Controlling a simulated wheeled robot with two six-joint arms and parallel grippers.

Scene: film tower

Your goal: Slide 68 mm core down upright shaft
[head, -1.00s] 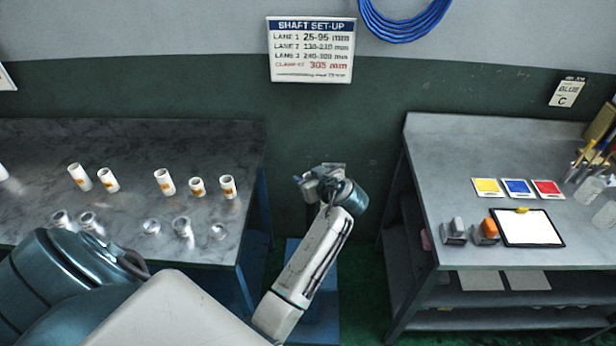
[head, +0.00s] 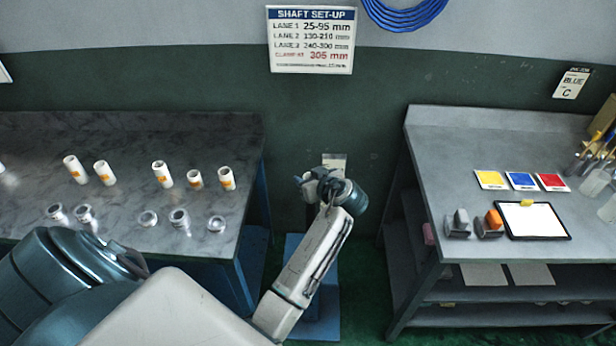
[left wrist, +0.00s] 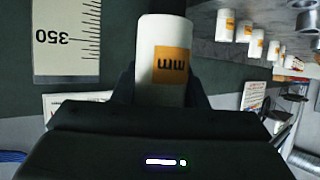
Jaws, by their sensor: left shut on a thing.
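My left gripper (head: 318,184) is at the far end of my arm, in the gap between the two benches. In the left wrist view its jaws (left wrist: 165,90) are shut on a white core (left wrist: 160,30) with an orange label. Only "mm" reads on the label, upside down, so its size cannot be read. The held core is hard to make out in the head view. A scale plate (left wrist: 66,50) marked 350 is beside the core in the left wrist view. I cannot make out the upright shaft. My right gripper is not in view.
Several white cores (head: 163,174) with orange labels and several metal rings (head: 179,218) stand on the left bench (head: 120,135). The right bench (head: 440,150) holds colour cards and a clipboard (head: 533,221). A set-up sign (head: 311,40) hangs on the wall.

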